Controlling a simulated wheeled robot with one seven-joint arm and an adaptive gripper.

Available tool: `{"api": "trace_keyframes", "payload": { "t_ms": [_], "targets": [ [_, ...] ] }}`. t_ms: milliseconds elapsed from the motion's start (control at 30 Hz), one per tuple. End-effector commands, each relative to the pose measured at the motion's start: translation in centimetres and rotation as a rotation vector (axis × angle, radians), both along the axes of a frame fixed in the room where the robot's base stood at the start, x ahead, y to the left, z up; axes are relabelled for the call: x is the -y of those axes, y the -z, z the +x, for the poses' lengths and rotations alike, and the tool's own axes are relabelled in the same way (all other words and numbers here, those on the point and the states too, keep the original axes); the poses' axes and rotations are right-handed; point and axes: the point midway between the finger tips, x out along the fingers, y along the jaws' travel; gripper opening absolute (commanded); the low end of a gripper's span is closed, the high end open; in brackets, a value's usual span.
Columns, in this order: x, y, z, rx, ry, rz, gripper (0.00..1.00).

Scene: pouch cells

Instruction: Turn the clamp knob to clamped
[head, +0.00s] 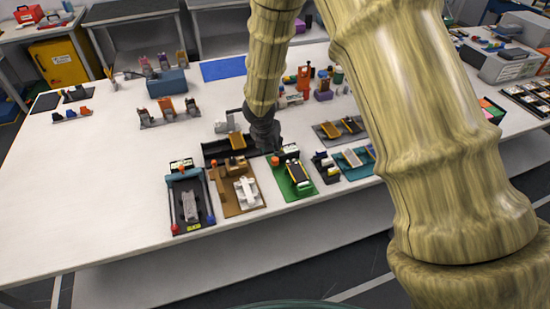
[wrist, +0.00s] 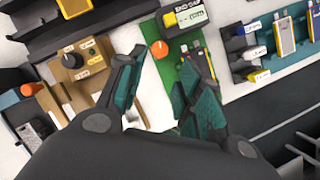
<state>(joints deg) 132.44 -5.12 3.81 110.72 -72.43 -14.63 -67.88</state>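A dark round knob (wrist: 73,60) with small yellow labels beside it stands on a brown board (wrist: 70,97) at the left of the wrist view. An orange knob (wrist: 160,49) stands on a green board (wrist: 173,73) in the middle; a small display is beside it. The labels are too small to read, so I cannot tell for sure which knob is the clamp knob or its setting. My gripper (wrist: 165,68) is open and empty, its fingers apart over the brown and green boards. In the head view my gripper (head: 264,130) hangs above the back of these boards, partly hidden by my arm.
A blue-framed fixture (head: 172,192) stands left of the brown board (head: 229,205). Teal and grey racks (head: 352,170) with cells stand right of the green board (head: 293,190). A dark tray (head: 215,150) lies behind. The white table (head: 90,200) is clear at the left.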

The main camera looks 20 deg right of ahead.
Motion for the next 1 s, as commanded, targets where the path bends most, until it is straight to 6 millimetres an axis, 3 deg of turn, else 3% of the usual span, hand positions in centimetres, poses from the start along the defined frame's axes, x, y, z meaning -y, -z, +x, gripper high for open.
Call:
{"api": "trace_keyframes", "payload": {
  "t_ms": [167, 1000],
  "targets": [
    [0.3, 0.6, 0.3, -0.001, -0.009, -0.009, 0.35],
    [2.4, 9.3, 3.2, 0.000, -0.007, -0.006, 0.35]
  ]
}}
